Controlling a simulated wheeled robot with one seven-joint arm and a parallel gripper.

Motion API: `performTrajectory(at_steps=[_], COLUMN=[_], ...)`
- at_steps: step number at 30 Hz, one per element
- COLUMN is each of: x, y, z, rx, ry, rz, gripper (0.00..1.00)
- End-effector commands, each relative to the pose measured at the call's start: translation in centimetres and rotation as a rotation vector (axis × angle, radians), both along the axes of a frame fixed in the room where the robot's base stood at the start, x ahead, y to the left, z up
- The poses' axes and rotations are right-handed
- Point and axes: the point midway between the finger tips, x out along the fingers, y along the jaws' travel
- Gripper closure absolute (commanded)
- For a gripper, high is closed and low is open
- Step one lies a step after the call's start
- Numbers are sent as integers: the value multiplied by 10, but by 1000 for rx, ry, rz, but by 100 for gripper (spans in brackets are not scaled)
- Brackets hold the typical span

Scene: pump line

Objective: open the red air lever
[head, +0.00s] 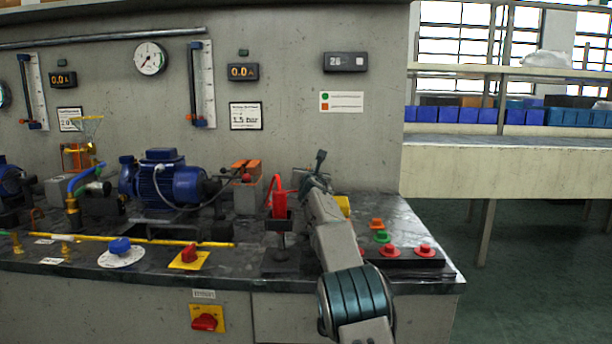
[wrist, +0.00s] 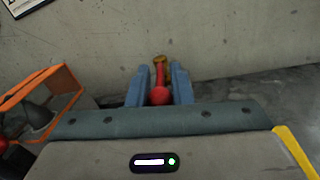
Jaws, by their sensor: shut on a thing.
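The red air lever (wrist: 159,96) shows in the wrist view as a red rod with a round red knob, its far end at a brass-coloured fitting (wrist: 161,60). My gripper (wrist: 160,88) is shut on it, with one blue-grey finger on each side of the red rod. In the head view my gripper (head: 314,182) is over the right part of the bench, close to the wall. The lever's grip is hard to make out there, as my arm and gripper cover much of that spot.
A red upright part (head: 279,204) in a dark holder stands just left of my arm. An orange-framed part (wrist: 66,88) is left of my gripper. Push buttons (head: 389,250) sit at the bench's right end. A blue pump motor (head: 172,184) stands further left.

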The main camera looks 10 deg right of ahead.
Motion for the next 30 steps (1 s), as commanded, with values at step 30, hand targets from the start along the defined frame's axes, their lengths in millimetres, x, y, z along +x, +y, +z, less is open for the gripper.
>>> performTrajectory(at_steps=[30], x=[-48], y=[5], z=[-5], rx=[-2], ry=[-1], rz=[5], gripper=[69])
